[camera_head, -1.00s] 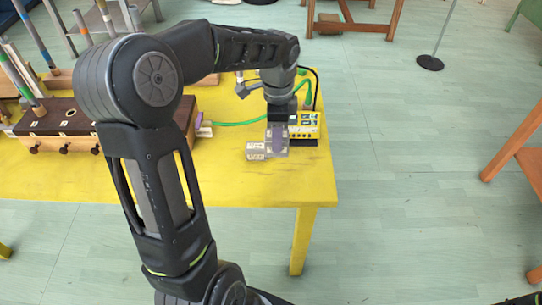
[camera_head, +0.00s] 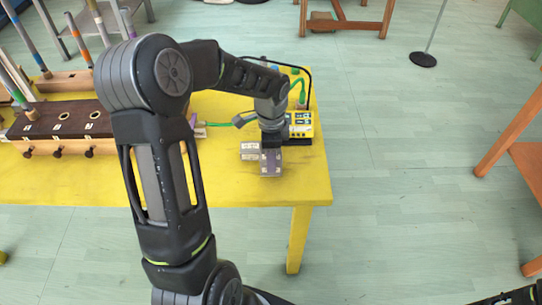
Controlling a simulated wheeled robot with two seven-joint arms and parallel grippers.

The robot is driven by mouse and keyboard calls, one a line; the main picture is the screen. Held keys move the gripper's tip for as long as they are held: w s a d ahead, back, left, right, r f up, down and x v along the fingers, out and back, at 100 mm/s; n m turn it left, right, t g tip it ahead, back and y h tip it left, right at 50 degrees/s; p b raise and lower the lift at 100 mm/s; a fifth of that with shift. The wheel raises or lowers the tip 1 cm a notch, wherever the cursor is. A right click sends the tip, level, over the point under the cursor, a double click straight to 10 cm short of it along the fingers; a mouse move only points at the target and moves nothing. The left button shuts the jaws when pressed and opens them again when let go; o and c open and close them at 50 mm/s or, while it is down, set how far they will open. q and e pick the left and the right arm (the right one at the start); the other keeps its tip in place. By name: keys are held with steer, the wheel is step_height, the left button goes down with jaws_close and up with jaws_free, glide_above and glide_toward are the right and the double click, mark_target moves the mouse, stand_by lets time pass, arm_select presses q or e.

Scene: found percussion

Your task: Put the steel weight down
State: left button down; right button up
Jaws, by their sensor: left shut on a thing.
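My left gripper (camera_head: 271,152) reaches down over the right end of the yellow table (camera_head: 300,192). It is shut on a small grey block with a purple stripe, which I take to be the steel weight (camera_head: 271,165). The block is low over the table top or touching it; I cannot tell which. A pale, marked block (camera_head: 249,151) sits just left of it, close beside or touching. The wrist hides part of the hold. My right gripper is not in view.
A yellow box (camera_head: 301,124) with a green cable stands just behind the gripper. A dark wooden box (camera_head: 60,122) with knobs and round holes is at the left. Bare table top lies in front of the blocks, up to the front edge.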

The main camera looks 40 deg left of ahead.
arm_select(q)
steer(key=shift+f, duration=0.1)
steer(key=c, duration=1.3)
jaws_free()
steer(key=shift+f, duration=0.1)
steer(key=o, duration=0.5)
step_height(320, 180, up, 12)
steer(key=shift+r, duration=0.2)
